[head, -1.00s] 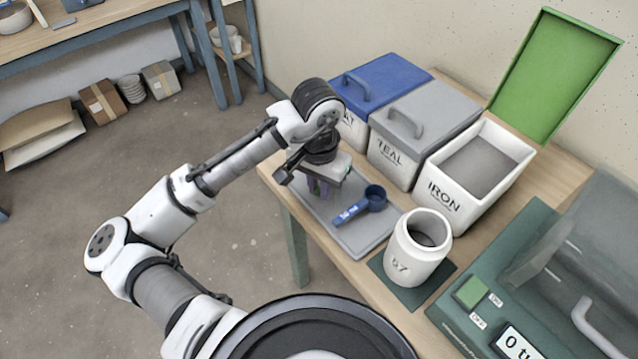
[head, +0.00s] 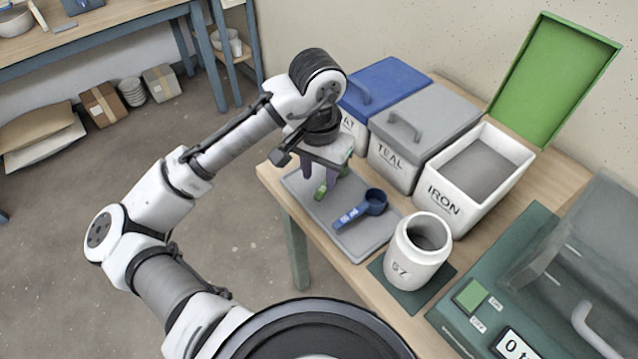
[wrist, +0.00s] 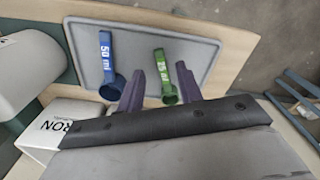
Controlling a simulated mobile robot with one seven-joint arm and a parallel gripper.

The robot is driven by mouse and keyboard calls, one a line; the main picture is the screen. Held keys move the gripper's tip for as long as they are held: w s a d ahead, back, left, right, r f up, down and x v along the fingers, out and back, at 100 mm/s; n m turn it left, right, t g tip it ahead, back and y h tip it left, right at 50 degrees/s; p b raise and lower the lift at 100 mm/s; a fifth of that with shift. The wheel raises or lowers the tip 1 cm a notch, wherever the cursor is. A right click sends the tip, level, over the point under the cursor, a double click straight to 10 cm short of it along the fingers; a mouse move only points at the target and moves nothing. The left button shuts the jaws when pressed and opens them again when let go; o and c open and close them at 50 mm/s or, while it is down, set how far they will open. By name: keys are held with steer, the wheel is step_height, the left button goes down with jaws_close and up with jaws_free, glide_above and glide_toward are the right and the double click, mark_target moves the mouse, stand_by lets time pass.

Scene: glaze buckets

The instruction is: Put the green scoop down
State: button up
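The green scoop (wrist: 169,96), marked 15 ml, lies on the grey tray (wrist: 203,55) in the wrist view, between the two purple fingers of my gripper (wrist: 160,72). The fingers stand apart, with gaps on both sides of the scoop. In the head view, my gripper (head: 319,172) is above the left part of the tray (head: 354,241). Part of the green scoop (head: 320,193) shows just below the fingertips; the rest is hidden by them. A blue scoop (head: 374,200), marked 50 ml, lies beside it on the tray.
Behind the tray stand a blue-lidded bucket (head: 393,78), the grey-lidded TEAL bucket (head: 398,157) and the open IRON bucket (head: 450,201). A white jar (head: 417,262) stands on a dark mat at the tray's right. A green scale (head: 470,294) is further right.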

step_height(320, 180, up, 7)
steer(key=shift+f, duration=0.2)
steer(key=shift+s, duration=0.1)
